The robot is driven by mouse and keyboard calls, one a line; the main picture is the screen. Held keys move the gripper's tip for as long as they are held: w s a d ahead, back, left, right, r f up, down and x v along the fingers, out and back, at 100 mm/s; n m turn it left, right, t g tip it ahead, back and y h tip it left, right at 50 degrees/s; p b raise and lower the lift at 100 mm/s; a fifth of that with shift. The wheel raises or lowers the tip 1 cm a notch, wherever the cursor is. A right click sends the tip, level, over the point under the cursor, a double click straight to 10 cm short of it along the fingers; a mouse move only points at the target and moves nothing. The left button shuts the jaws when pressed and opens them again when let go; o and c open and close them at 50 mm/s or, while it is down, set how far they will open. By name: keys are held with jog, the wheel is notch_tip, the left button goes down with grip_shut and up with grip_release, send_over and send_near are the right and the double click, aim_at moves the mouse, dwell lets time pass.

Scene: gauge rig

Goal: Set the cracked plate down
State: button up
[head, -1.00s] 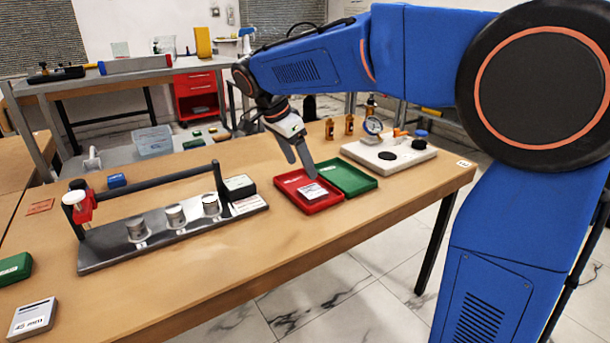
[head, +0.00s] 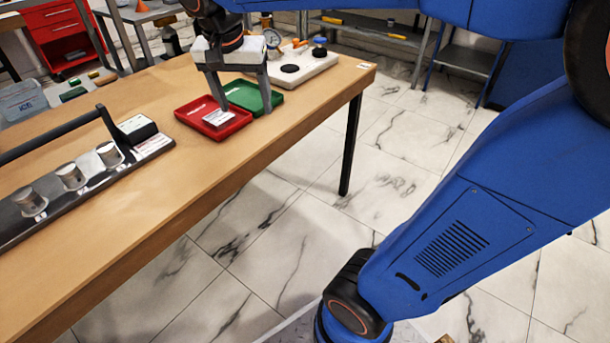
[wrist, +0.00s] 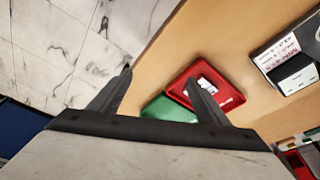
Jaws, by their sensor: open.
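A small pale plate with a white label (head: 218,118) lies in the red tray (head: 188,113) on the wooden table. I cannot make out a crack in it. The plate also shows in the wrist view (wrist: 206,86), partly behind one finger. The green tray (head: 273,98) adjoins the red one on its right. My gripper (head: 244,110) is open and empty above the trays, its fingers apart. In the wrist view my gripper (wrist: 160,76) has nothing between its fingertips.
A metal rig with several cylinders (head: 70,177) and a black bar stands left of the trays. A white board with black discs and a dial gauge (head: 305,65) is behind them. The table's front edge is close; bare table lies between rig and edge.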

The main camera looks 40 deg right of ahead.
jog(key=s+d+f+n+t+y, duration=0.1)
jog(key=s+f+n, duration=0.3)
jog(key=s, duration=0.5)
jog(key=s+d+f+n+t+y, duration=0.1)
jog(key=s+d+f+n, duration=0.2)
jog(key=s+f, duration=0.4)
jog(key=shift+s+f+n+t, duration=0.35)
jog(key=shift+s+n, duration=0.35)
jog(key=shift+s, duration=0.2)
jog(key=shift+c, duration=0.4)
